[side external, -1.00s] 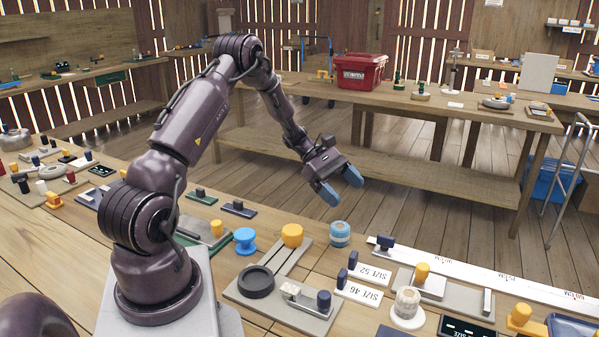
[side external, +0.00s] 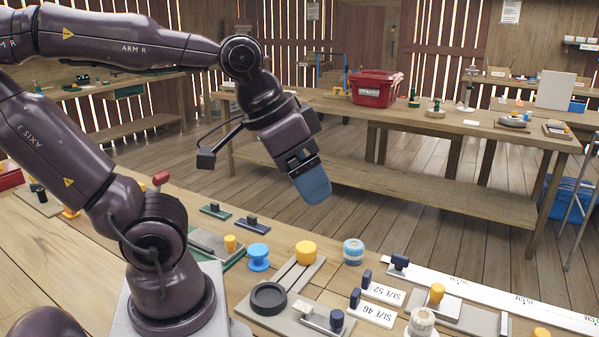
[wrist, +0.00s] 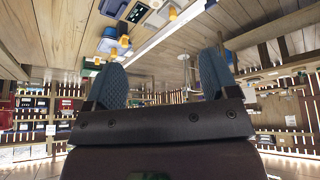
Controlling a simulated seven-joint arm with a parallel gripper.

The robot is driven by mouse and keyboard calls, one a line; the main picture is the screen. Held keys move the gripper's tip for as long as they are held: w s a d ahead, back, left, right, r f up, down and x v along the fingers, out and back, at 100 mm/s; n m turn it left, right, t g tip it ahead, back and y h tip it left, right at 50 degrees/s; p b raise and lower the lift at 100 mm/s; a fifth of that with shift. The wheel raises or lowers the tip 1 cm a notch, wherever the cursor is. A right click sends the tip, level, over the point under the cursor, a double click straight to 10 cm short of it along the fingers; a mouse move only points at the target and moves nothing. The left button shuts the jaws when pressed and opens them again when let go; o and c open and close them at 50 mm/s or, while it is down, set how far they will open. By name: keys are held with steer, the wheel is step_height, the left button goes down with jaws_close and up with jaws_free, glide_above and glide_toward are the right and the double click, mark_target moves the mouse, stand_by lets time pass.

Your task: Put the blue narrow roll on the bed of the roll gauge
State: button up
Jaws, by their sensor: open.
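A short light-blue roll with pale bands (side external: 353,251) stands upright on the near bench, right of a blue spool-shaped piece (side external: 259,257). I take the banded one for the blue narrow roll. A grey plate (side external: 437,310) with a yellow knob lies to its right, beside the long white ruler; I cannot tell for certain whether this is the roll gauge. My gripper (side external: 313,183) hangs in the air above and beyond the bench edge, apart from the roll. In the wrist view its two blue fingers (wrist: 163,78) stand wide apart with nothing between them.
A grey fixture with a yellow knob (side external: 306,252) and a black ring (side external: 268,297) stand left of the roll. Cards marked SIZE 52 (side external: 384,293) and SIZE 46 (side external: 372,313), a white ruler (side external: 490,290) and a pale roll (side external: 421,321) lie right. A red box (side external: 374,88) is on the far bench.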

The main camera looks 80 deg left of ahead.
steer(key=shift+o, duration=0.4)
steer(key=shift+s+m, duration=0.3)
